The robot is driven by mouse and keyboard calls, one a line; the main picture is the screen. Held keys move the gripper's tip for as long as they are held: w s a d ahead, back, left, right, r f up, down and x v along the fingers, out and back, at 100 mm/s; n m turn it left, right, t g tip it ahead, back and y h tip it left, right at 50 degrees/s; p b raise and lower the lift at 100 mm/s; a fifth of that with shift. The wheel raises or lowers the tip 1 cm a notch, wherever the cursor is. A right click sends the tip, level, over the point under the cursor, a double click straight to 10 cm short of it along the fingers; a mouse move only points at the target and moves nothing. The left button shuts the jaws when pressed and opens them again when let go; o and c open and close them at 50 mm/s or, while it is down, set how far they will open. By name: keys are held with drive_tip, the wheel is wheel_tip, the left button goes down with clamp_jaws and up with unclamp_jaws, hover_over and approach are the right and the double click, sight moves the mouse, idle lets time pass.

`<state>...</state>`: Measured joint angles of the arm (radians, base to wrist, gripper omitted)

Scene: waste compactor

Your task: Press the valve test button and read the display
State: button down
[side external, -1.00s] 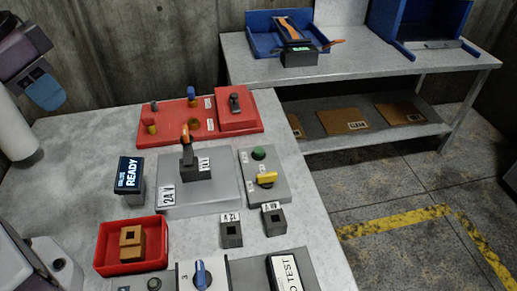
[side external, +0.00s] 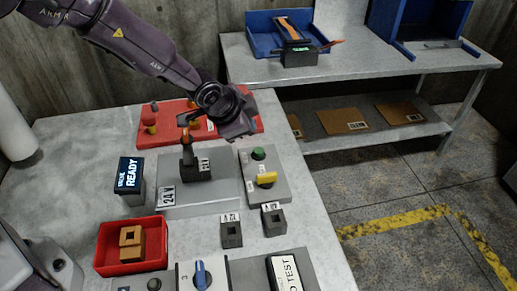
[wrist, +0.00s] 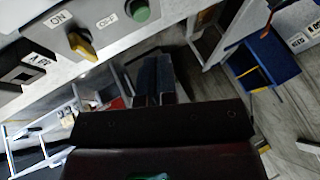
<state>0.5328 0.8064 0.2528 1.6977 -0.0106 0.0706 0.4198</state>
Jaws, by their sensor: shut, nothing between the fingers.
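A small black display (side external: 130,174) reading "READY" stands on the left of the grey table. A white block lettered "TEST" (side external: 287,273) lies at the front edge, partly cut off. A small dark round button (side external: 154,284) is at the bottom edge; its label is unreadable, so I cannot tell which control is the valve test button. A grey panel has a green button (side external: 258,153) and yellow knob (side external: 266,178); the wrist view also shows the green button (wrist: 139,10) and the knob (wrist: 82,44). My gripper (side external: 240,130) is shut and empty, above the table behind that panel. It touches no control.
An orange-topped lever (side external: 187,142) stands on a grey plate left of my gripper. A red panel (side external: 165,109) is behind it. A red tray (side external: 103,254) holds a brown block (side external: 131,242). A blue knob (side external: 201,275) is in front. A second table (side external: 350,60) stands behind.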

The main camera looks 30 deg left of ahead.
sight(260, 151)
drive_tip(key=w+r+t, duration=0.1)
drive_tip(key=w+d+r+m+t, duration=0.1)
drive_tip(key=w+r, duration=0.1)
drive_tip(key=shift+w+d+m+h, duration=0.15)
drive_tip(key=shift+w+m+h, duration=0.15)
drive_tip(key=shift+h, duration=0.1)
drive_tip(key=shift+f, duration=4.4)
drive_tip(key=shift+f, duration=0.2)
drive_tip(key=shift+f, duration=0.2)
